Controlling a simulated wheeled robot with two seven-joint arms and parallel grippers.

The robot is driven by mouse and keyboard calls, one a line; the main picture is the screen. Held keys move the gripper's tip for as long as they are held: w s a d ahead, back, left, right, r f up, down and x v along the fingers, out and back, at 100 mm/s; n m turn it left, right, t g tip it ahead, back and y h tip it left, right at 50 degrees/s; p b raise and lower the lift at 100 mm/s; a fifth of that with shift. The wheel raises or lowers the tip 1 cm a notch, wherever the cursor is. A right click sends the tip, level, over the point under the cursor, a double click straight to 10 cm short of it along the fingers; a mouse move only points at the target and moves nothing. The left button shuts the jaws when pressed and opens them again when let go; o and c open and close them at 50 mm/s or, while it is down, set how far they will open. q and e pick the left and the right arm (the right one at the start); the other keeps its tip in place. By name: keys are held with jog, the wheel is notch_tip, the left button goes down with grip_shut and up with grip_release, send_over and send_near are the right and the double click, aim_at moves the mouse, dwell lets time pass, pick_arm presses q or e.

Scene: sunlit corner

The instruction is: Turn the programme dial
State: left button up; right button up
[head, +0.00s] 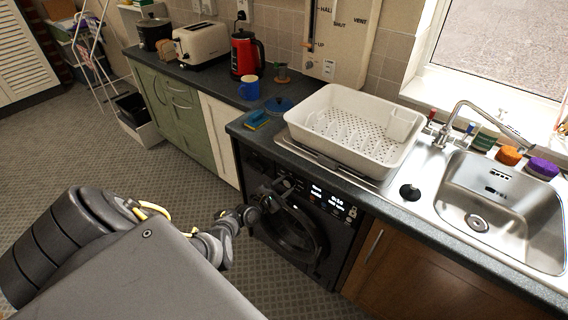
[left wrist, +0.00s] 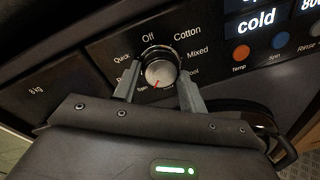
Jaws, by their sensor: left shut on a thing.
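The programme dial (left wrist: 161,70) is a round silver knob on the black washing machine's (head: 335,242) front panel. Its red mark points down and slightly left in the left wrist view. Labels around it include Off at the top, Quick at left, and Cotton and Mixed at right; lower labels are partly hidden by the fingers. My left gripper (left wrist: 158,76) is shut on the dial, with one finger on each side. In the head view my left gripper (head: 272,194) is at the panel's upper left, and the dial is hard to make out there. My right gripper is not in view.
The machine's lit display (head: 332,200) is right of the dial, its round door (head: 290,235) below. The counter above holds a white dish rack (head: 350,135), a blue mug (head: 249,88) and a red kettle (head: 246,55). A steel sink (head: 500,210) is at right.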

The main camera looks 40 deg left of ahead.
pick_arm(q)
jog(key=o, duration=1)
jog(key=shift+s, duration=0.1)
jog(key=shift+s, duration=0.4)
jog(key=s+p, duration=0.1)
jog(key=s, duration=0.5)
jog(key=s+p, duration=0.1)
jog(key=s, duration=0.2)
jog(key=shift+s+a+r+p, duration=0.2)
jog(key=shift+s+r+p, duration=0.1)
jog(key=shift+s, duration=0.1)
